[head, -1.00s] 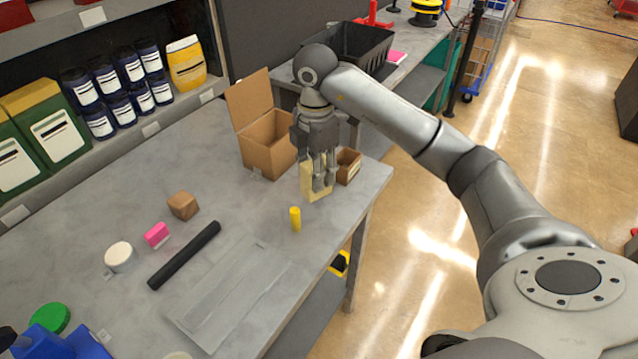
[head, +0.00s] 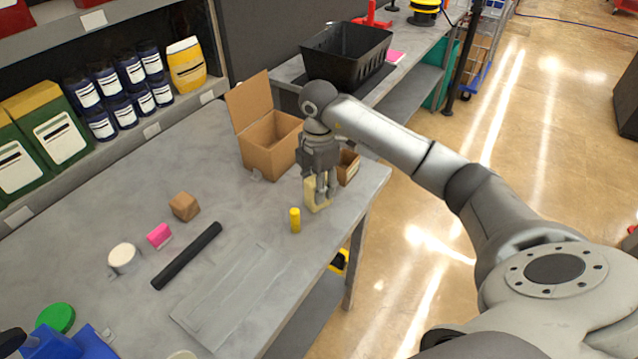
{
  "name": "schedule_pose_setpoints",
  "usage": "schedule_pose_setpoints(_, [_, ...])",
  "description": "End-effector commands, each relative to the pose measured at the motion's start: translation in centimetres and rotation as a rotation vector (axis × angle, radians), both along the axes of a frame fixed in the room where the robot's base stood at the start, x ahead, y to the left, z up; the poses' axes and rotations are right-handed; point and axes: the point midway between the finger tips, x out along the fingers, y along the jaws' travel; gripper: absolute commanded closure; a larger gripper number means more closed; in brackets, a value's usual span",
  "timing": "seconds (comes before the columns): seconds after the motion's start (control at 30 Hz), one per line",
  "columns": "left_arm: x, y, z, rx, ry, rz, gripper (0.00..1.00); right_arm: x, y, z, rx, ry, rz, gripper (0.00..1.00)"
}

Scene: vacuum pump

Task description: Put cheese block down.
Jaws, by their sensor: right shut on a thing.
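The cheese block (head: 311,199) is a pale yellow block at the right part of the grey workbench (head: 225,240), near its right edge. My right gripper (head: 321,192) points down from above and is shut on the block, its fingers hiding part of it. The block's lower end is at or just above the bench top; I cannot tell if it touches. My left gripper does not show.
An open cardboard box (head: 268,148) stands behind the block and a small brown box (head: 348,167) is close at its right. A yellow cylinder (head: 295,220) stands just in front. A black rod (head: 187,256) lies farther left.

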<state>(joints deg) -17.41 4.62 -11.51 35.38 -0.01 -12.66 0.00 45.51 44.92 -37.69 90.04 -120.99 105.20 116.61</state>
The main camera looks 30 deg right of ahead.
Motion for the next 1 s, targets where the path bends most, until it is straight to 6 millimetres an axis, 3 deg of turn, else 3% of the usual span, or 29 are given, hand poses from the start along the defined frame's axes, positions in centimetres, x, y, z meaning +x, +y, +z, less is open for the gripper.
schedule_pose_setpoints(0.2, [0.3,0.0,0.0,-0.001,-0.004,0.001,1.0,0.0,0.0,-0.1,0.0,0.001,-0.001,0.43])
schedule_pose_setpoints(0.6, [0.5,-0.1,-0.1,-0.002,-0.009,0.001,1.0,0.1,0.0,0.7,0.0,-0.003,-0.001,0.43])
schedule_pose_setpoints(0.77, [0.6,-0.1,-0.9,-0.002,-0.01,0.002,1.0,0.2,0.0,3.4,0.0,-0.007,0.0,0.43])
schedule_pose_setpoints(1.0, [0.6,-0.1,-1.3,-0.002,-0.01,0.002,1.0,0.1,-0.1,8.8,-0.002,-0.004,-0.001,0.43])
